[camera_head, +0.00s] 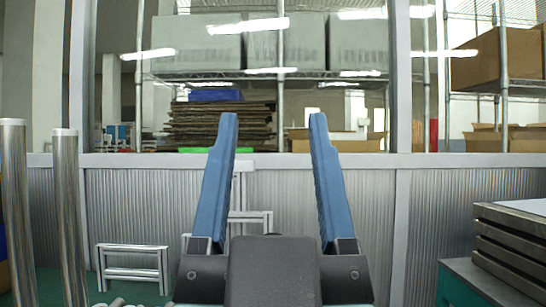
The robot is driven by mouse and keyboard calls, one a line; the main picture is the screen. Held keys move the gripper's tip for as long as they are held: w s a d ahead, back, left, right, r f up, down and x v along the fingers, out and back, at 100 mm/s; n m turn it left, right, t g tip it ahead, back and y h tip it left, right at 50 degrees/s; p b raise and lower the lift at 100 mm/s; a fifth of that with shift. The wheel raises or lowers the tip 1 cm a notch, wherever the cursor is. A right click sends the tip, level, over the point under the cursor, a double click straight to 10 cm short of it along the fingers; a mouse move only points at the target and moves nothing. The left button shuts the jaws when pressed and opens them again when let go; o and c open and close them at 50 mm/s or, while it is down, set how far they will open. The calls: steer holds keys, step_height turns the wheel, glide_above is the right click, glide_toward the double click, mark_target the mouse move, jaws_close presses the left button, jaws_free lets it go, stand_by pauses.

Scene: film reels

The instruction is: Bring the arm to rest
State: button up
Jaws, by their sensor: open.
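My gripper (270,122) stands in the lower middle of the head view with its two blue fingers pointing up. The fingers are wide apart and lean slightly inward toward their tips. Nothing is held between them. The dark grey gripper body (272,270) fills the bottom centre. The rest of my arm is out of view. No film reels show in this view.
A glazed partition with a ribbed lower wall (130,205) runs across behind the gripper. Two metal posts (68,210) stand at left, near a low metal frame (133,250). Stacked grey slabs (510,245) rest on a green-sided surface (462,285) at right. Shelves with boxes stand behind the glass.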

steer(key=shift+r, duration=0.2)
step_height(320, 180, up, 26)
steer(key=p, duration=2.6)
steer(key=shift+r, duration=0.15)
